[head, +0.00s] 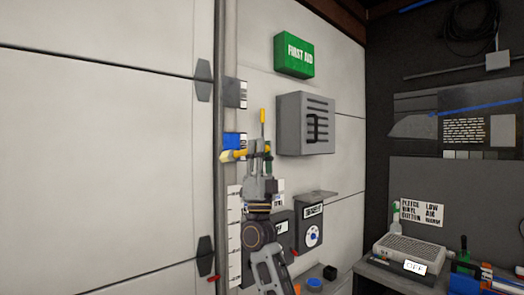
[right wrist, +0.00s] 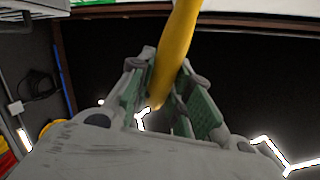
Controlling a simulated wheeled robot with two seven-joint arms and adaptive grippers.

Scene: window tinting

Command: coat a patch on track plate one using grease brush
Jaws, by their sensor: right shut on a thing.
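My right gripper (head: 262,150) is raised beside the door edge, shut on a yellow handle (head: 262,118) that stands up from it, taken to be the grease brush. In the right wrist view the yellow handle (right wrist: 175,50) runs between the green finger pads. A yellow piece with a pale end (head: 232,155) points left from the gripper; I cannot tell whether it joins the handle. The pale end appears just below a blue plate (head: 233,140) in the picture; contact cannot be told. A grey plate (head: 242,93) sits higher up. Which is track plate one is unclear. My left gripper is out of view.
A grey slotted box (head: 306,123) and a green first aid box (head: 294,54) hang on the wall to the right. A dial unit (head: 312,226) is below them. A bench (head: 365,270) with a pale machine (head: 409,250) stands at right. The large pale door panel (head: 95,160) is at left.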

